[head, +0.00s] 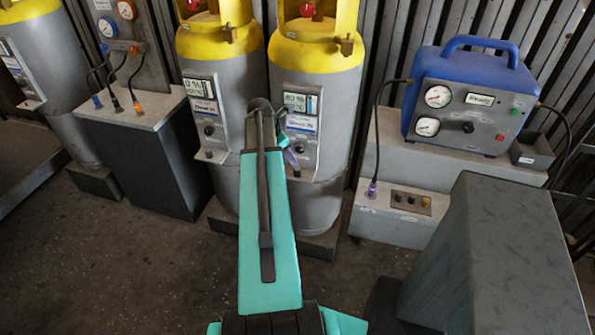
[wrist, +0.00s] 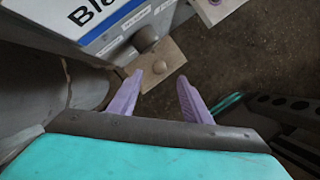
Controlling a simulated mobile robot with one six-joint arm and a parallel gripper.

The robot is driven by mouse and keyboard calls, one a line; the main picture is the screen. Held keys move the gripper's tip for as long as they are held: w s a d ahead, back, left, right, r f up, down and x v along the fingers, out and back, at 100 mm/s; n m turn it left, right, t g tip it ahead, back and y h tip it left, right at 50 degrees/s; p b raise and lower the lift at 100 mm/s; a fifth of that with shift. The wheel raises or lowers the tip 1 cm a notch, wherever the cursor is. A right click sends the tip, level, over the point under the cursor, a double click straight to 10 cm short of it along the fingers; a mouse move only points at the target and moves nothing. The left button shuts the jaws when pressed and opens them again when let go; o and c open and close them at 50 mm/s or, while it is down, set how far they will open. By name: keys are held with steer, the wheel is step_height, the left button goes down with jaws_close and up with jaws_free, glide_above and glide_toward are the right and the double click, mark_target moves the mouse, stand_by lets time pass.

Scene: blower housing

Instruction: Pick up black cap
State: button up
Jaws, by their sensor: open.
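No thing can be told for certain as the black cap. In the wrist view, a dark round knob-like piece (wrist: 146,39) sits on the front panel (wrist: 112,40) lettered "Ble". A small dark round spot (wrist: 159,67) shows on the ledge (wrist: 174,57) below it. My gripper (wrist: 160,75) is open, its lilac fingers apart and empty, with the tips close to the near edge of this ledge. In the head view my gripper (head: 291,158) is at the front panel of the right yellow-topped cylinder (head: 325,100), partly hidden by my arm.
Another yellow-topped cylinder (head: 230,75) stands just to the left. A grey cabinet (head: 150,150) with gauges is further left. A blue gauge unit (head: 465,95) stands on a grey bench (head: 440,165) at right, beside a small dark tray (head: 532,150). Bare floor (head: 120,270) lies in front.

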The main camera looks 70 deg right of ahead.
mark_target(297, 172)
steer(key=shift+x, duration=1.2)
steer(key=shift+p+x, duration=1.05)
steer(key=shift+x, duration=1.55)
steer(key=c, duration=1.1)
steer(key=shift+r, duration=0.1)
steer(key=shift+c, duration=0.2)
